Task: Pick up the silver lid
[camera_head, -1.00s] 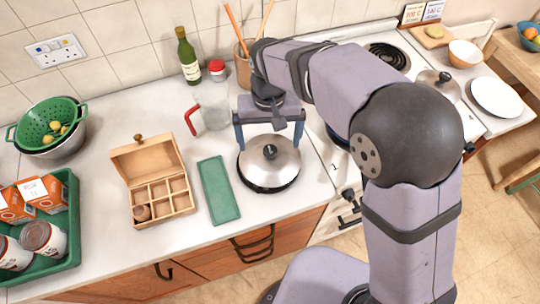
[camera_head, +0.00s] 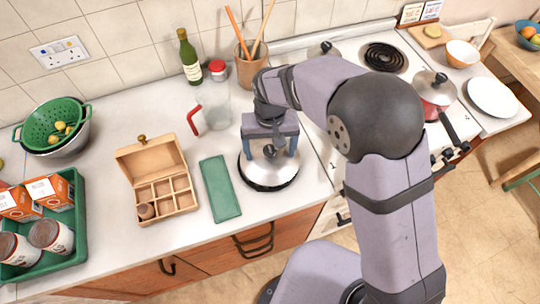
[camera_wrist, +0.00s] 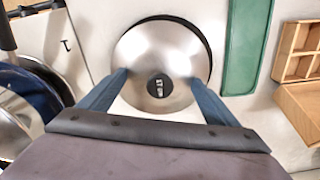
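The silver lid (camera_head: 270,176) is round and domed with a dark knob (camera_head: 269,151), and lies on a dark round base on the white counter. It also shows in the wrist view (camera_wrist: 160,42), the knob (camera_wrist: 158,86) between my fingers. My gripper (camera_head: 270,154) points down over the lid, one blue finger on each side of the knob. In the wrist view my gripper (camera_wrist: 157,78) is open, with gaps between both fingers and the knob. I cannot tell whether the fingertips touch the lid's dome. Two other silver lids stand on the stove at right (camera_head: 432,80) and behind my arm (camera_head: 325,49).
A green board (camera_head: 220,188) lies just left of the lid, then a wooden compartment box (camera_head: 155,165). A glass jug (camera_head: 212,110) with a red handle and a utensil pot (camera_head: 250,70) stand behind. The stove (camera_head: 385,58) is at right. A green crate (camera_head: 62,255) is far left.

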